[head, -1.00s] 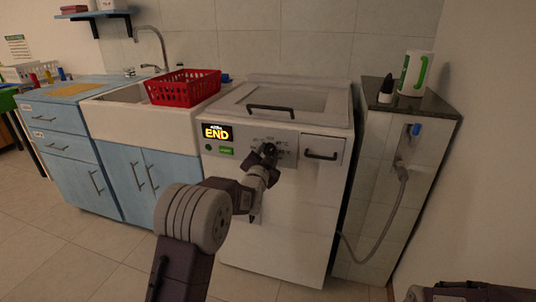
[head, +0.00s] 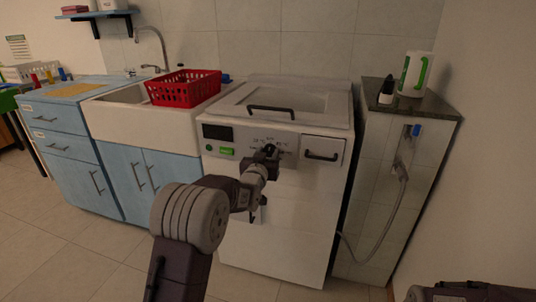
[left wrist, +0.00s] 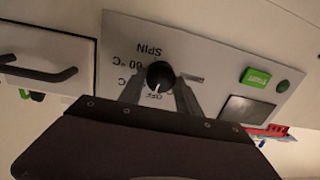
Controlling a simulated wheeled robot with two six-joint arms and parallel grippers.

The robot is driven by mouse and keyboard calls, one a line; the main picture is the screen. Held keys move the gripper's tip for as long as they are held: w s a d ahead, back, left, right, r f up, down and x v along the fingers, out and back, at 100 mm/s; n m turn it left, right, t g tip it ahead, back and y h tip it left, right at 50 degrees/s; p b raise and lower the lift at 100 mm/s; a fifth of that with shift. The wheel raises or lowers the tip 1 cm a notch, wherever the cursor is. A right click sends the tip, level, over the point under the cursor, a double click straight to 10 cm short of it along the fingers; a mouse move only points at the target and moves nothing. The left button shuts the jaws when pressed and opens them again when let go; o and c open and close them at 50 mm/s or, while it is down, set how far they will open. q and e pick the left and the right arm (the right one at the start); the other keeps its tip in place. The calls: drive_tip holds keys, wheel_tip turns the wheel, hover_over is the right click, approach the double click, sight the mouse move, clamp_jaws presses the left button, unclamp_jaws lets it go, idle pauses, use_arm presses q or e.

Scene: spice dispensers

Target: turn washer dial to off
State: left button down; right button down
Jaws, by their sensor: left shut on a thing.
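The white washer (head: 300,225) stands mid-view, with a control panel on its front. The dial (left wrist: 160,75) is a round black knob with a white pointer line, seen upside down in the left wrist view. The pointer faces the OFF label. My left gripper (head: 268,157) reaches the panel in the head view. Its fingers (left wrist: 159,92) are on both sides of the dial, shut on it. The gripper partly covers the dial in the head view. The washer's display (head: 217,132) is dark. My right gripper is out of view.
The green start button (head: 226,151) is left of the dial, and a drawer handle (head: 321,156) is to its right. A red basket (head: 184,90) sits by the sink. A tiled stand (head: 375,200) with a hose is right of the washer. Floor in front is clear.

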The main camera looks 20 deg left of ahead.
use_arm(q)
drive_tip(key=shift+n, duration=1)
drive_tip(key=c, duration=0.8)
unclamp_jaws()
drive_tip(key=shift+c, duration=0.2)
drive_tip(key=s+p, duration=0.2)
drive_tip(key=s, duration=0.7)
drive_tip(key=shift+r, duration=0.25)
